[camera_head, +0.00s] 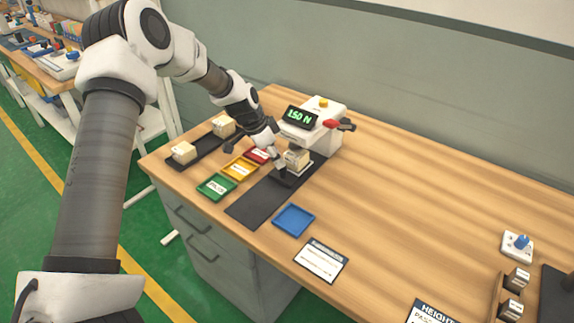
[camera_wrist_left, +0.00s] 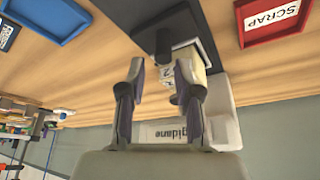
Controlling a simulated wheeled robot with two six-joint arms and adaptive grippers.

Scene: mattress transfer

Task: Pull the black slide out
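The black slide (camera_head: 287,180) sits at the front of the white press tester (camera_head: 318,122), over a flat dark strip (camera_head: 252,207) on the table. A cream block (camera_head: 296,158) sits on the slide under the tester's head. A dark upright handle (camera_wrist_left: 163,42) and part of the block (camera_wrist_left: 183,62) show in the left wrist view. My left gripper (camera_head: 278,158) is above and beside the slide's handle end. Its fingers (camera_wrist_left: 160,75) are apart, with nothing visibly clamped between them. Contact with the handle cannot be told. My right gripper is not in view.
Green (camera_head: 216,187), yellow (camera_head: 240,169) and red (camera_head: 260,153) trays lie left of the strip; a blue tray (camera_head: 293,220) lies right of it. A black tray (camera_head: 207,146) holds cream blocks. The table's right middle is clear.

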